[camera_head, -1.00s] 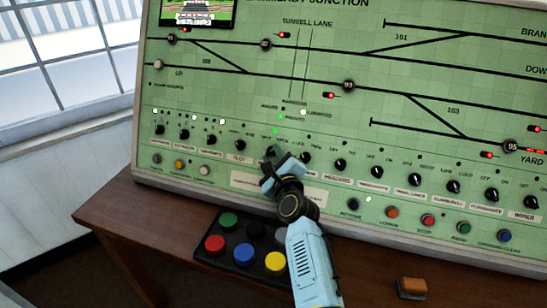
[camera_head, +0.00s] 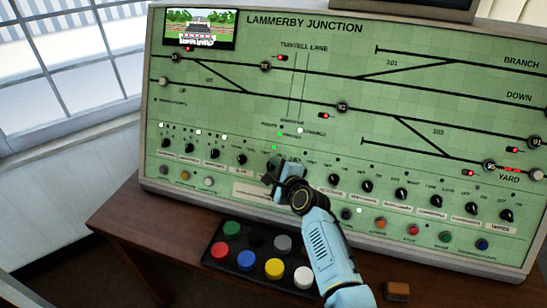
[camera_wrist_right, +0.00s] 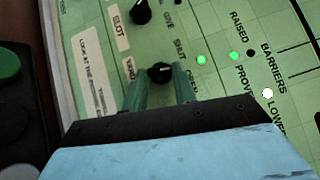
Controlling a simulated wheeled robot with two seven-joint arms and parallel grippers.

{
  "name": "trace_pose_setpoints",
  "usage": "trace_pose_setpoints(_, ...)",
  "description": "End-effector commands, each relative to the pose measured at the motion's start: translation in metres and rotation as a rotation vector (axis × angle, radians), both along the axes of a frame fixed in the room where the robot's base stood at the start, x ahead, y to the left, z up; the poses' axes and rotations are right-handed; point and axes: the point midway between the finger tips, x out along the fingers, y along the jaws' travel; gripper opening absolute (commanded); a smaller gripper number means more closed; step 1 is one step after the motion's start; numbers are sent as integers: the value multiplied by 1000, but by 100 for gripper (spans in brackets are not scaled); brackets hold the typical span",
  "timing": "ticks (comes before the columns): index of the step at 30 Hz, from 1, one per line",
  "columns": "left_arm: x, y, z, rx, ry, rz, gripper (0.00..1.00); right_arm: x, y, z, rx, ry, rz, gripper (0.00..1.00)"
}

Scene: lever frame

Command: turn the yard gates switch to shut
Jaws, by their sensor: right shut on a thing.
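The yard gates switch is a small black rotary knob (camera_wrist_right: 160,72) on the green control panel (camera_head: 290,100). In the right wrist view it sits beside a white label starting "YARD", with "SHUT" printed close by. My right gripper (camera_wrist_right: 160,84) has its two fingers on either side of this knob and is shut on it. In the head view the right gripper (camera_head: 276,170) reaches the lower middle of the panel and partly hides the knob. The knob's pointer is too small to read surely. My left gripper is not in view.
A row of similar black knobs, such as the slot knob (camera_wrist_right: 141,11), runs along the panel. Two green lamps (camera_wrist_right: 201,59) and a white lamp (camera_wrist_right: 267,93) glow near the switch. A black box of coloured buttons (camera_head: 215,258) stands on the wooden desk (camera_head: 130,225).

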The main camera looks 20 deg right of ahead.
Motion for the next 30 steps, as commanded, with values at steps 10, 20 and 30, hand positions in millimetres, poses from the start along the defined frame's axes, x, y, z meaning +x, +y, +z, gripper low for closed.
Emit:
trace_pose_setpoints(10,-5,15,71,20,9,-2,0,3,-2,13,-240,169,157,4)
trace_pose_setpoints(20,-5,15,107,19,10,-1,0,6,-1,14,-430,301,281,4)
trace_pose_setpoints(30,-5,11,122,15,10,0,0,7,-1,12,-537,377,351,4)
